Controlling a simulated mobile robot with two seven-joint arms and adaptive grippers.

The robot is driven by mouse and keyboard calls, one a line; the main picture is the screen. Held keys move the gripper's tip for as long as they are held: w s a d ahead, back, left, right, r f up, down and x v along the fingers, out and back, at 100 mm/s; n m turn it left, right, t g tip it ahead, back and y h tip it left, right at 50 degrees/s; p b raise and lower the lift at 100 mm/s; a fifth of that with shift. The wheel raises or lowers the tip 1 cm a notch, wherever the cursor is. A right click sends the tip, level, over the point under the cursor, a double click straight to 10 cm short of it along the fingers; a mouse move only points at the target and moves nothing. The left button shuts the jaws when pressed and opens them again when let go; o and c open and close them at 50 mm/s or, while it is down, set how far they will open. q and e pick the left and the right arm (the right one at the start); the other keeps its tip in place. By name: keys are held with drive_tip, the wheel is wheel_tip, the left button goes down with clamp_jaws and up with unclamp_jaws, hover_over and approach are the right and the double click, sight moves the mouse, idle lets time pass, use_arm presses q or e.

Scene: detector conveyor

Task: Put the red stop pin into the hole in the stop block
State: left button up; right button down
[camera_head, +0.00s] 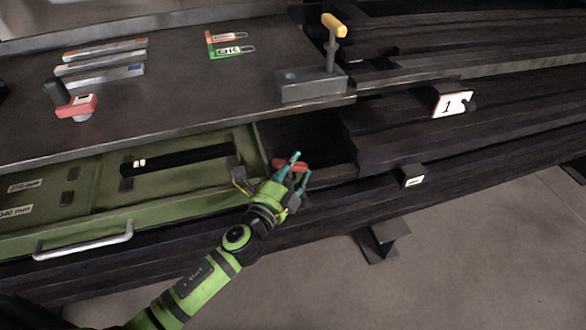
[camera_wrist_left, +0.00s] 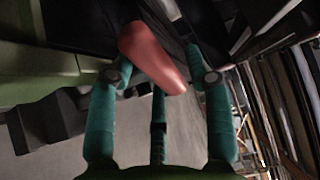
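The red stop pin shows as a red handle (camera_head: 290,164) at my left gripper (camera_head: 299,168), over the dark recess at the right end of the green drawer. In the left wrist view the red handle (camera_wrist_left: 153,57) lies slanted between the teal fingers, close to the left finger, with a small gap to the right one. The fingers are spread, and I see no firm grip. The pin's shaft is hidden. The grey stop block (camera_head: 300,87) sits on the bench edge. A yellow-handled pin (camera_head: 334,35) stands upright at it. My right gripper is not in view.
The green drawer (camera_head: 195,197) is pulled out below the bench and holds a dark bar (camera_head: 180,160). A red-based tool (camera_head: 76,107), several flat bars (camera_head: 102,55) and tags (camera_head: 228,44) lie on the bench. Dark beams and a number 1 plate (camera_head: 447,103) stand at the right.

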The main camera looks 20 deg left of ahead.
use_arm(q)
drive_tip(key=shift+s, duration=0.1)
drive_tip(key=shift+s, duration=0.25)
drive_tip(key=s+a, duration=0.2)
drive_tip(key=s, duration=0.9)
